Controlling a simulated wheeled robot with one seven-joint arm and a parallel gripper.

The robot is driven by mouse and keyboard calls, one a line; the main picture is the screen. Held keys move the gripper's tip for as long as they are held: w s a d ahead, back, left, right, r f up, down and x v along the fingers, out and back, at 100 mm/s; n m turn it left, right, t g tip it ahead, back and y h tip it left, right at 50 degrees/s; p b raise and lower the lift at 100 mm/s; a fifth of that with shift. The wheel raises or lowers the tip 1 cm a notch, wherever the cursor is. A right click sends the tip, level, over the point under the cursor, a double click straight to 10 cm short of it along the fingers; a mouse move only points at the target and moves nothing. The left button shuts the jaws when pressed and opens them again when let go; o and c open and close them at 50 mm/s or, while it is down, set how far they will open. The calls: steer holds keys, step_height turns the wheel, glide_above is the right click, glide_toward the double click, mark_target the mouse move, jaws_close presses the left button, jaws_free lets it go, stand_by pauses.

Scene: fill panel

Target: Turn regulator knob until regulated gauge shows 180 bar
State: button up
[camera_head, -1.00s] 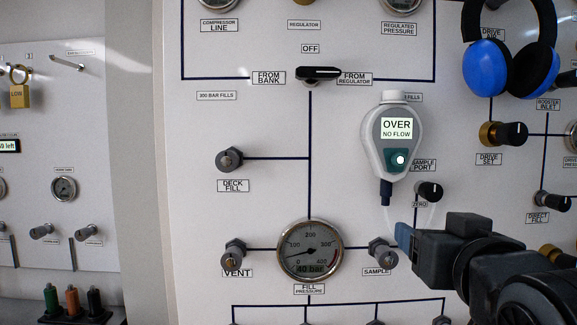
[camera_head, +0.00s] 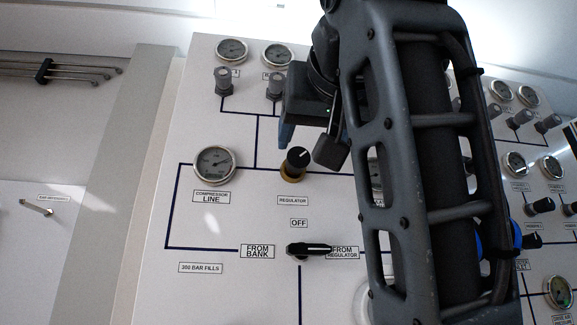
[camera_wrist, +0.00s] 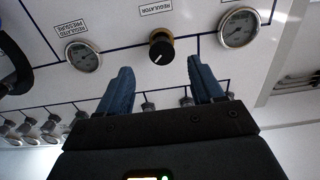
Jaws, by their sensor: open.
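The regulator knob (camera_head: 297,160), black with a white pointer line and a brass base, is on the white panel above the label REGULATOR. It also shows in the wrist view (camera_wrist: 161,46). The regulated pressure gauge (camera_wrist: 83,57) is left of the knob in the wrist view; its reading is too small to tell. In the head view my arm mostly hides that gauge (camera_head: 376,175). My gripper (camera_wrist: 159,66) is open and empty, its two blue fingers apart from the knob, which shows between and beyond their tips. In the head view one blue fingertip (camera_head: 286,134) shows just above the knob.
The compressor line gauge (camera_head: 215,163) is left of the knob. Below is a black selector handle (camera_head: 309,249) pointing right to FROM REGULATOR. Grey valves (camera_head: 223,80) and small gauges (camera_head: 231,50) line the panel top.

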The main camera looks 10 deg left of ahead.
mark_target(299, 158)
steer(key=p+x, duration=0.2)
steer(key=x, duration=0.5)
steer(key=shift+w+a+r, duration=0.15)
steer(key=shift+w+a, duration=0.05)
steer(key=shift+w, duration=0.1)
